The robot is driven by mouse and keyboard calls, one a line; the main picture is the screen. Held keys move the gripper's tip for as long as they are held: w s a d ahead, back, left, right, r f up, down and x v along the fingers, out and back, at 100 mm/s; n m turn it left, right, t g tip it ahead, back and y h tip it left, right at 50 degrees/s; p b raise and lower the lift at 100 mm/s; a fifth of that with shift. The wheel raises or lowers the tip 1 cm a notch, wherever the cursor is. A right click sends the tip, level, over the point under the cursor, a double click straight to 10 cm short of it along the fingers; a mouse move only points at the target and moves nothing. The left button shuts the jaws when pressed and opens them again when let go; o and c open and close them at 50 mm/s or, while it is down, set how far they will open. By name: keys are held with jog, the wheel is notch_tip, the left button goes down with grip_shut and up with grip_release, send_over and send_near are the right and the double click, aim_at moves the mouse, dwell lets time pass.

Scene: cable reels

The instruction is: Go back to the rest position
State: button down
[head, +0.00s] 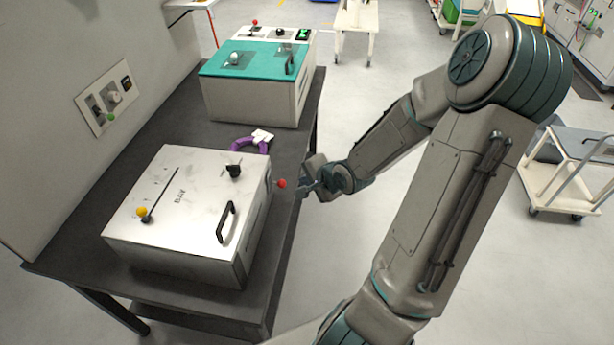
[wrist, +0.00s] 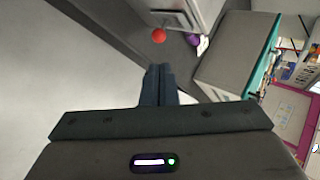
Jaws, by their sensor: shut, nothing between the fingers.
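The red knob shows ahead of the fingertips in the wrist view (wrist: 159,35), with a visible gap. My arm reaches in from the right of the head view.
The white box (head: 150,240) with a black handle stands on the dark table (head: 150,135). Behind it are a purple ring (head: 240,145) with a white tag and a teal-topped box (head: 255,100). A wall panel (head: 108,98) is at left. Carts (head: 560,180) stand right; the floor between is clear.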

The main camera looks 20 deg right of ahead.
jog(key=shift+s+r, duration=0.1)
jog(key=s+a+r+n+g+h+b, duration=0.1)
jog(key=s+a+r+n+g+b, duration=0.1)
jog(key=s+a+r+n, duration=0.3)
jog(key=s+a+r+n+g+h+b, duration=0.1)
jog(key=s+a+r+n+g+b, duration=0.2)
jog(key=s, duration=1.1)
notch_tip(320, 180, up, 6)
jog(key=a+n, duration=0.2)
jog(key=n, duration=0.4)
jog(key=shift+f+n+h, duration=0.25)
jog(key=shift+n+h, duration=0.05)
jog(key=shift+n, duration=0.1)
jog(key=shift+a, duration=0.1)
